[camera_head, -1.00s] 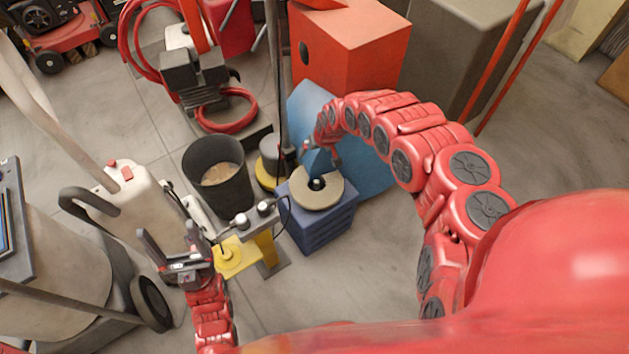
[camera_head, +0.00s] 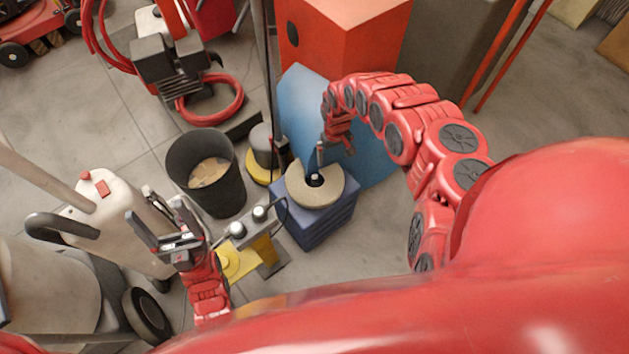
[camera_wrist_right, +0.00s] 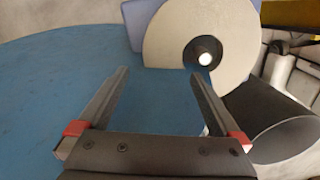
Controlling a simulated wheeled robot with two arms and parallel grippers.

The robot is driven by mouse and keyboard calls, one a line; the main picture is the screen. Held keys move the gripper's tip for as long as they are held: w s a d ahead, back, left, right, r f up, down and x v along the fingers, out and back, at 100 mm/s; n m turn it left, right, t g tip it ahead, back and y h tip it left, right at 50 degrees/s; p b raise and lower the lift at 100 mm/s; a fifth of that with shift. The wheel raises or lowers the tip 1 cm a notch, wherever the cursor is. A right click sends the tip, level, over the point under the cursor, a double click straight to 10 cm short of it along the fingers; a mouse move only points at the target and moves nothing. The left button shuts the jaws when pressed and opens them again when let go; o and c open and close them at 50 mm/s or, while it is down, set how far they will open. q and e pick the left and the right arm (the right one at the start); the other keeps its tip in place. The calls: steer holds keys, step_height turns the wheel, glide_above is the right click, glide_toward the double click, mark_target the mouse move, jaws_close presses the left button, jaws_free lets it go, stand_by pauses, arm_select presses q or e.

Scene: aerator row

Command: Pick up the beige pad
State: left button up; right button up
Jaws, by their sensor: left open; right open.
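The beige pad (camera_head: 330,191) is a flat round disc with a dark centre hole, lying on top of a blue box (camera_head: 310,225). A dark and white hub shows in its hole. In the right wrist view the pad (camera_wrist_right: 170,48) is ahead of the fingertips. My right gripper (camera_head: 335,150) is just above the pad's far edge, and its fingers (camera_wrist_right: 158,72) are spread with nothing between them. My left gripper (camera_head: 160,222) is open and empty, left of the pad, near a yellow stand.
A dark bin (camera_head: 217,195) stands left of the blue box. A large blue disc (camera_head: 303,97) leans behind it against an orange box (camera_head: 345,45). A yellow stand (camera_head: 238,258) with a grey top is close to my left gripper. A pole rises behind the pad.

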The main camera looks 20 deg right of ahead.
steer(key=shift+w+f, duration=0.1)
steer(key=shift+f, duration=1.1)
steer(key=f, duration=0.1)
steer(key=f+b, duration=0.1)
steer(key=f, duration=0.2)
steer(key=shift+s+a+f+b, duration=0.1)
steer(key=shift+s+a+b, duration=0.1)
steer(key=shift+s+b, duration=0.2)
steer(key=shift+w+f, duration=0.1)
steer(key=shift+f, duration=0.25)
steer(key=c, duration=1.2)
steer(key=shift+r, duration=0.15)
